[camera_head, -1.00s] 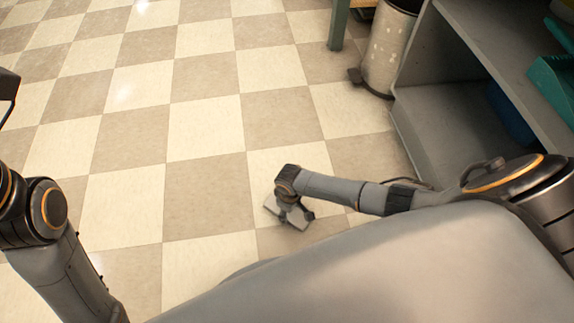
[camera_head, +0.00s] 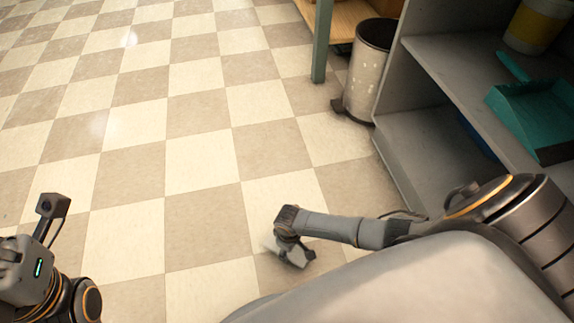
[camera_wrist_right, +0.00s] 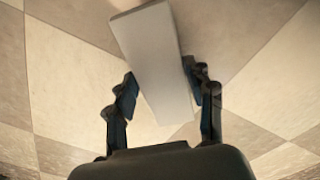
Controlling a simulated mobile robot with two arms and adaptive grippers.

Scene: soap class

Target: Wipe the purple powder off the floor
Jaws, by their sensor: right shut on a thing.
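My right gripper (camera_head: 292,250) is low over the checkered floor in the head view. It is shut on a flat, pale grey block (camera_wrist_right: 152,50), which sits between both fingers in the right wrist view and sticks out past the fingertips. I cannot tell whether the block touches the floor. I see no purple powder on the visible floor (camera_head: 205,135); the floor under the block, the gripper and my body is hidden. My left forearm and wrist show at the lower left of the head view, but the left fingers are not in view.
A grey shelf unit (camera_head: 450,48) stands at the right, holding a teal dustpan (camera_head: 535,118) and a yellow-and-white container (camera_head: 535,25). A speckled bin (camera_head: 366,85) and a table leg (camera_head: 321,45) are beside it. The floor ahead and left is clear.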

